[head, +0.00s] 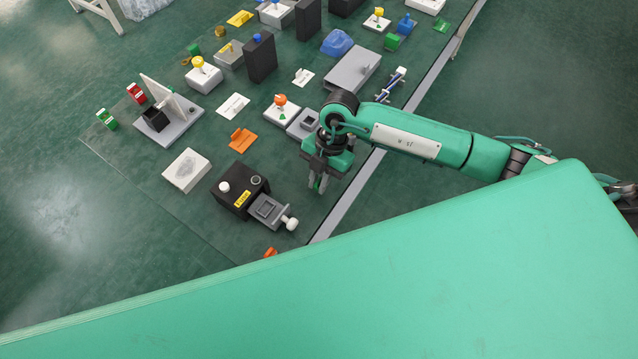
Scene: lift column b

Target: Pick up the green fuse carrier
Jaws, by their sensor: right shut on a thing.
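My right gripper (318,184) points down over the right part of the board and is shut on a small green thing. Only a sliver of that thing shows between the fingers, so I cannot tell its shape or whether it touches the board. A small green piece with a white patch (107,119), which looks like a fuse carrier, stands at the board's far left edge, well away from the gripper. A similar red piece (136,93) stands beside it. My left gripper is not in view.
Left of the gripper are a black box (232,196) with a grey drawer and white knob, an orange bracket (242,140) and a white block (186,171). A grey box (353,69) and several other fixtures stand behind. A pale rail (350,195) runs along the right.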

